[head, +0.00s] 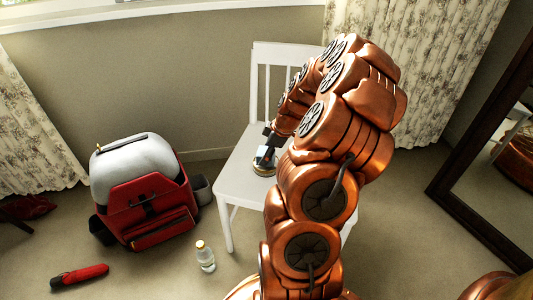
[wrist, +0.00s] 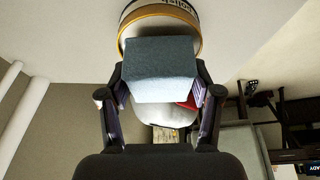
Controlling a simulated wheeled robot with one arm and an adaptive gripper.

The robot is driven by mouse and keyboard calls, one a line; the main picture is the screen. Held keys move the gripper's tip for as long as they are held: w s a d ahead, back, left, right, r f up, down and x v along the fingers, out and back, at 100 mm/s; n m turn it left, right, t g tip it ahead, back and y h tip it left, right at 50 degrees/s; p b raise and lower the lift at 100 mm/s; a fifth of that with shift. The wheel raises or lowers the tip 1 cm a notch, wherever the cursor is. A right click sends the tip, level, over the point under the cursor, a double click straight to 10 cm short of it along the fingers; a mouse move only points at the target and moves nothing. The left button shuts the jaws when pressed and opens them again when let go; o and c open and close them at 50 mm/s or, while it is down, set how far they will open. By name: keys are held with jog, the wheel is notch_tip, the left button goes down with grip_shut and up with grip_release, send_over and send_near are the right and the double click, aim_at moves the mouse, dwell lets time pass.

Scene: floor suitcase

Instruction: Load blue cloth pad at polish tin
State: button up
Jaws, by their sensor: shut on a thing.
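My gripper (wrist: 160,98) is shut on the blue cloth pad (wrist: 160,68), a small pale blue block gripped from both sides in the wrist view. The pad also shows small in the head view (head: 262,152), at the end of my arm. The polish tin (wrist: 160,12), round with a yellow rim and dark lettering, is just beyond the pad in the wrist view. In the head view the tin (head: 264,170) stands on the white chair's seat, below the pad. The pad overlaps the tin in view; I cannot tell whether they touch.
The white chair (head: 232,185) has a slatted back against the wall side. A red and silver suitcase (head: 158,208) stands left of it. A clear bottle (head: 205,257) and a red tool-like object (head: 80,276) are on the floor. A dark-framed mirror (head: 470,226) is at right.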

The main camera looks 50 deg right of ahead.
aim_at(260, 150)
jog(key=shift+f+b, duration=0.4)
jog(key=shift+f, duration=0.1)
dwell(1.9)
jog(key=shift+r, duration=0.15)
jog(key=shift+r+p, duration=0.55)
jog(key=shift+r, duration=2.9)
jog(key=w+a+r+m+h, duration=0.15)
jog(key=w+a+r, duration=0.3)
jog(key=a, duration=0.65)
jog(key=w+a+r+m, duration=0.3)
jog(key=w+a, duration=0.3)
jog(key=a, duration=0.5)
jog(key=w+a+r+m+h, duration=0.1)
jog(key=w+a+r+m, duration=0.15)
jog(key=w+a, duration=0.6)
jog(key=w+a+p+v, duration=0.1)
jog(key=a+p+v, duration=0.1)
jog(key=p+v, duration=1.8)
jog(key=r+p, duration=0.1)
jog(key=p, duration=1.1)
jog(key=shift+t, duration=0.3)
